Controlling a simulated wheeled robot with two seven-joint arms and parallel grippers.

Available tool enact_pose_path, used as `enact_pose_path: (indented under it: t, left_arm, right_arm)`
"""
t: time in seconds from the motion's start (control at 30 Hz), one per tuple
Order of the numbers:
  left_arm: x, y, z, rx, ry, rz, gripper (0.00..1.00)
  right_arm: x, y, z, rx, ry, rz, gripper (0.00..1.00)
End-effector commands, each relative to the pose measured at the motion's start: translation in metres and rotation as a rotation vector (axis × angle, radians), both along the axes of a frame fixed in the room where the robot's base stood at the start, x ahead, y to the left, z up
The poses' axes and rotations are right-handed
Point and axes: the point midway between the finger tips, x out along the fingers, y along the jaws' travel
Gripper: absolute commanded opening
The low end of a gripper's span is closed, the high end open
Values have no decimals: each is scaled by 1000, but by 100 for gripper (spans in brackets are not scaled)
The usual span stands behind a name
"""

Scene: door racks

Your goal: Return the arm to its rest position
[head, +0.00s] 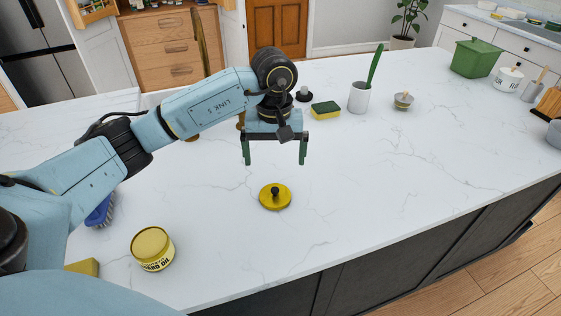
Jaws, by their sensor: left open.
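My left arm comes in from the left over the white marble counter (400,175). My left gripper (275,160) points down with its two green-tipped fingers spread wide. It is open with nothing between the fingers. It hangs above the counter, behind a yellow round lid with a black knob (275,197) that lies on the counter. The gripper and the lid are apart. My right gripper is not in view.
A yellow tin (152,249) and a blue brush (100,212) are near my arm at left. A sponge (325,110), a white cup with a green-handled tool (359,97) and a small lidded pot (403,101) stand behind. The counter's middle right is clear.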

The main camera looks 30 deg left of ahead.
Motion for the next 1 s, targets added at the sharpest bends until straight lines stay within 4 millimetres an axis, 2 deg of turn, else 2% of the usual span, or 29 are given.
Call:
enact_pose_path:
  t: [0.27, 0.37, 0.57, 1.0]
  left_arm:
    - [0, 0, 7, 0, 0, 0, 98]
    - [0, 0, 20, 0, 0, 0, 98]
    - [0, 0, 58, 0, -1, 0, 98]
    - [0, 0, 98, 0, 0, 0, 98]
  right_arm:
    - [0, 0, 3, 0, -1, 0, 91]
    - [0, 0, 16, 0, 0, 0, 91]
    - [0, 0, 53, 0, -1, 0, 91]
    - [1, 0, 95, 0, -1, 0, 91]
